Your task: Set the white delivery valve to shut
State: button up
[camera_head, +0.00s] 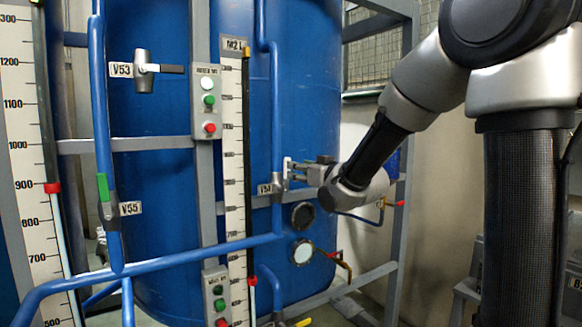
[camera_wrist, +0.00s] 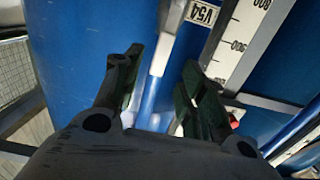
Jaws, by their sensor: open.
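The white valve handle (camera_head: 287,166) is at the V54 label (camera_head: 265,189), on the vertical blue pipe in front of the blue tank. It appears upright, roughly in line with the pipe. My gripper (camera_head: 296,171) is open right beside it, coming from the right, and partly hides the valve. In the wrist view the two dark fingers (camera_wrist: 163,85) stand apart, with the white handle (camera_wrist: 162,52) and blue pipe showing in the gap between them. I cannot tell whether either finger touches the handle.
V53 with a black handle (camera_head: 165,69) and V55 with a green handle (camera_head: 103,187) are to the left. A button box (camera_head: 207,101) and the M21 scale (camera_head: 234,150) stand left of the pipe. A grey frame bar (camera_head: 375,280) runs below my arm.

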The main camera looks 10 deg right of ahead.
jog(key=x, duration=0.7)
jog(key=shift+w+a+r, duration=0.15)
jog(key=shift+w+r, duration=0.2)
jog(key=shift+w, duration=0.05)
jog(key=shift+c, duration=0.5)
grip_shut()
